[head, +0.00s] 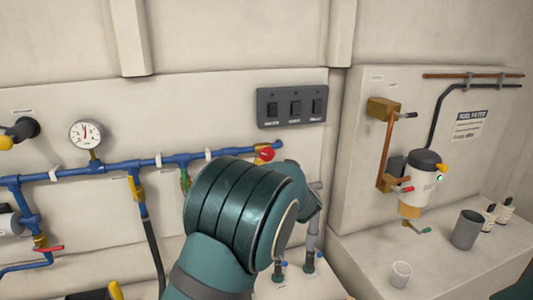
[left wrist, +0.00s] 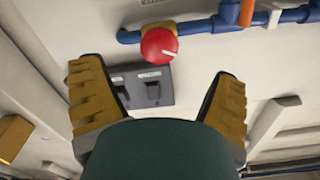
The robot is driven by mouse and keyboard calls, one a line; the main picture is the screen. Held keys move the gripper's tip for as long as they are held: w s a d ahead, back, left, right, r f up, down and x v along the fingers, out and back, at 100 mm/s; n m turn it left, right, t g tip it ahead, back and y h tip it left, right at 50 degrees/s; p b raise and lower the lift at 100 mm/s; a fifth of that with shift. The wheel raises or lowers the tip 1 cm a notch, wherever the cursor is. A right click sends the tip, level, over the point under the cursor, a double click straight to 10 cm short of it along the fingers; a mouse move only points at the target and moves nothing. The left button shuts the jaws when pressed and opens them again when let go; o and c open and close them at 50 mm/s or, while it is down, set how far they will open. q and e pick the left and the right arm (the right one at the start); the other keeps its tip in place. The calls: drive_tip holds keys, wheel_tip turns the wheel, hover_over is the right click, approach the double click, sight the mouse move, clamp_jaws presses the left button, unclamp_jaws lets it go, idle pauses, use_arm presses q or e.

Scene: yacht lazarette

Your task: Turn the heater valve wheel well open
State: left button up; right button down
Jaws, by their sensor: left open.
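The valve wheel, a small round red knob (head: 265,154), sits near the right end of the blue pipe on the wall, just above my left arm in the head view. In the left wrist view the red knob (left wrist: 159,46) faces the camera and shows a white mark on its lower right. My left gripper (left wrist: 158,75) is open and empty, its two yellow ridged fingers wide apart. The knob appears beyond the fingertips, between them sideways, with no visible contact. My left arm hides the gripper in the head view. My right gripper cannot be made out.
A dark switch panel (head: 293,106) is right above the knob; it also shows in the left wrist view (left wrist: 140,88). Blue pipework (head: 120,163) with a gauge (head: 86,133) runs left. A filter unit (head: 424,176), grey cup (head: 467,229) and white cup (head: 401,273) are at right.

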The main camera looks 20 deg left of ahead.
sight(268, 157)
use_arm(q)
drive_tip(key=p+x, duration=0.1)
drive_tip(key=x, duration=0.8)
drive_tip(key=shift+w+a, duration=0.1)
drive_tip(key=shift+f, duration=0.1)
drive_tip(key=c, duration=1.2)
